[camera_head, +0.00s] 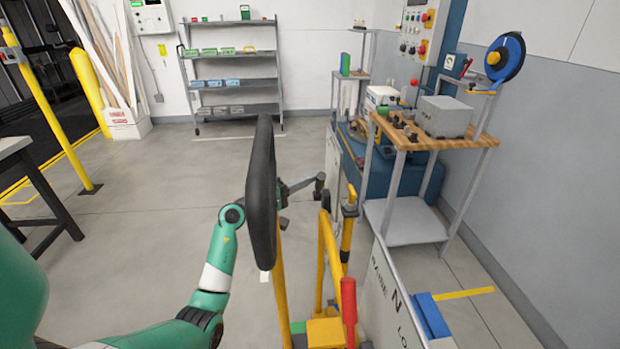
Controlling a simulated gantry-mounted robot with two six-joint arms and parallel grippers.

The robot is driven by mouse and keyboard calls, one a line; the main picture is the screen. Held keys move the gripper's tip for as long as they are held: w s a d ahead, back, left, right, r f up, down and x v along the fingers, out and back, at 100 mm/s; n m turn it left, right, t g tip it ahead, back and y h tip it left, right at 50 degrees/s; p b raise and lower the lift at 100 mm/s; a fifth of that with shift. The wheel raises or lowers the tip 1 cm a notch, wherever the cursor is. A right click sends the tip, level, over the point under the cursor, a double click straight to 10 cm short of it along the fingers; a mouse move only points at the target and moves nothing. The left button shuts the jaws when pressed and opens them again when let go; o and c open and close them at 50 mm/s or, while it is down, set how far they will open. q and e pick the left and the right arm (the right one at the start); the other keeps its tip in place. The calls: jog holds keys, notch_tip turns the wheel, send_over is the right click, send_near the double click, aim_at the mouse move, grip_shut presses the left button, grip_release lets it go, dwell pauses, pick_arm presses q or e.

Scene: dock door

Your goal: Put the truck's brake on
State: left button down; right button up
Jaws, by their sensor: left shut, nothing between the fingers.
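The truck's yellow frame (279,290) stands in the lower middle, with a large black wheel or ring (262,190) seen almost edge-on above it. A red-handled lever (348,300) stands upright on its right side; no label shows that it is the brake. My left gripper (318,184) is dark grey, shut and empty. It is beyond the black wheel, which hides part of its wrist, and above the yellow frame. It is up and left of the red handle, apart from it. My right gripper is out of view.
A wooden-topped stand (455,141) with a grey box is at the right, beside a blue bench (385,175). A shelf rack (232,70) stands at the back wall. A yellow post (50,115) is at the left. The middle floor is clear.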

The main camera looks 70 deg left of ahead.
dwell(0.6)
pick_arm(q)
jog(key=a+r+b, duration=0.2)
jog(key=a, duration=0.2)
jog(key=f+p+v, duration=0.1)
jog(key=p+v, duration=0.2)
jog(key=v, duration=0.7)
jog(key=shift+f, duration=0.4)
